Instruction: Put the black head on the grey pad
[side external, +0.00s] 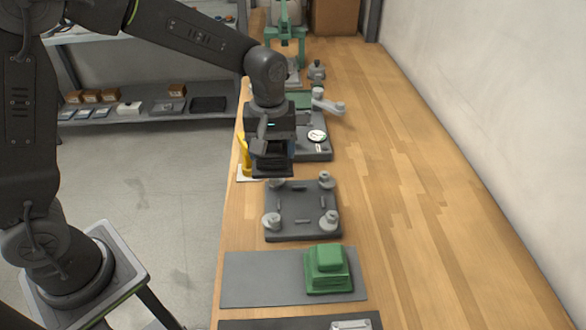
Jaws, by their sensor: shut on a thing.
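My gripper (270,148) points down above the left edge of the bench, just behind the dark fixture plate. It is shut on a dark block, which I take to be the black head (272,168). The head hangs below the fingers, and its outline partly merges with the dark gripper. The grey pad (250,284) lies flat nearer the camera. A green stepped block (328,270) stands on the pad's right part; the left part of the pad is bare.
A dark fixture plate (303,226) with corner posts lies between gripper and pad. A yellow item (245,157) stands beside the gripper. A device with a round gauge (317,137) and a green press (286,35) are farther back. The bench's right side (440,220) is clear.

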